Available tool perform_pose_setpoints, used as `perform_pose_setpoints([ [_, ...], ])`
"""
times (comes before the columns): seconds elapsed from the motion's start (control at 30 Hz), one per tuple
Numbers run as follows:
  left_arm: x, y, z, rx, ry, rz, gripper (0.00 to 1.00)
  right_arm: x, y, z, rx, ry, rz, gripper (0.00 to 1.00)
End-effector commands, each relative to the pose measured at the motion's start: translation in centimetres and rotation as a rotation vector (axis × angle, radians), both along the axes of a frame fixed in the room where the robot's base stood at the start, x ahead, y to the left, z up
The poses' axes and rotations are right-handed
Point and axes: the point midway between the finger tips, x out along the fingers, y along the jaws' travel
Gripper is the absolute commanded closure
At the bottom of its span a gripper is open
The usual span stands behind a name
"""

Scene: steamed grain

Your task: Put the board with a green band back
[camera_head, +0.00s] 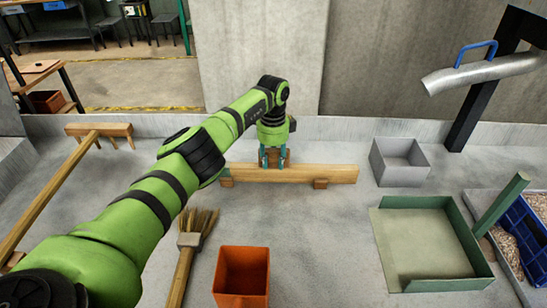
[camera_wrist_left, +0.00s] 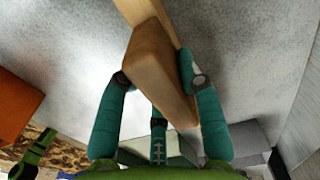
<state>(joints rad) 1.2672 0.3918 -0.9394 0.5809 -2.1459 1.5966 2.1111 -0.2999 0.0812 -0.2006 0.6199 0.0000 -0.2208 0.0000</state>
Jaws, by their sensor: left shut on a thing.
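A long wooden board (camera_head: 325,173) lies level across the floor near the back wall. It rests on or just above two small wooden blocks, the right one (camera_head: 320,184) clearer than the left (camera_head: 227,182). My left gripper (camera_head: 274,158) points down at the board's middle and is shut on its wooden grip block. In the left wrist view the teal fingers (camera_wrist_left: 155,85) stand on both sides of the grip block (camera_wrist_left: 150,60), with the board (camera_wrist_left: 138,12) running beyond it. I cannot clearly make out a green band. My right gripper is out of view.
A grey box (camera_head: 378,168) stands right of the board. A green tray (camera_head: 381,250) and a blue crate (camera_head: 524,239) lie at the right. An orange bin (camera_head: 241,270) and a broom (camera_head: 182,265) are in front. A wooden rake (camera_head: 50,198) lies left. Floor between board and bin is clear.

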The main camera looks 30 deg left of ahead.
Motion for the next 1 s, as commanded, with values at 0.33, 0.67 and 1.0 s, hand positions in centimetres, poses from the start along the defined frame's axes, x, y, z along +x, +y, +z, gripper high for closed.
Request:
perform_pose_setpoints([
  [0.33, 0.01, 0.08, 0.14, 0.000, -0.002, 0.000, 1.00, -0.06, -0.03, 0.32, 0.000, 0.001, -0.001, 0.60],
  [0.67, -0.01, 0.08, -0.20, 0.000, -0.002, 0.000, 1.00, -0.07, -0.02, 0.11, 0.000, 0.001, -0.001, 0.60],
  [1.0, -0.01, 0.08, -0.53, 0.000, -0.002, -0.001, 0.37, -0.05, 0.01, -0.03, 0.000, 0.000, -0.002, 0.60],
])
